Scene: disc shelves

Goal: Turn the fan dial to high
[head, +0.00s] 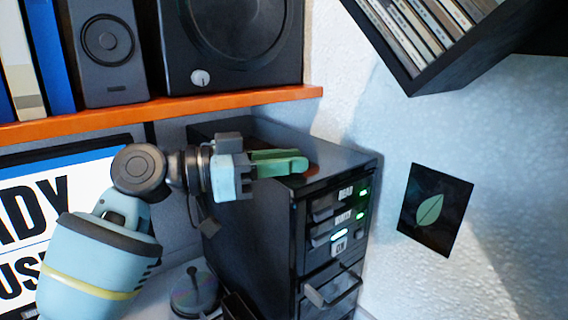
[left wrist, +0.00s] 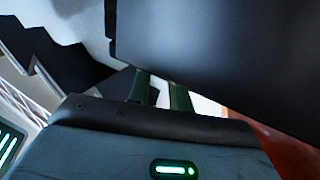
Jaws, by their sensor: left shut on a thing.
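The black disc tower (head: 252,207) stands under the orange shelf, with its drives and labels on the front face. My left gripper (head: 290,163) reaches in from the left over the tower's top, its green fingers lying near the top front edge. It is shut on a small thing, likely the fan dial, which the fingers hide. A small orange-red patch shows just beside the fingertips. In the left wrist view the two green fingers (left wrist: 160,92) show slightly apart, their tips cut off by a large dark surface. The dial's setting cannot be read. My right gripper is not in view.
An orange shelf (head: 180,108) carries two black speakers, one with a white knob (head: 200,78). A tilted black disc rack (head: 435,68) hangs at upper right. A leaf picture (head: 434,210) is on the wall. A disc spindle (head: 195,290) stands below my arm.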

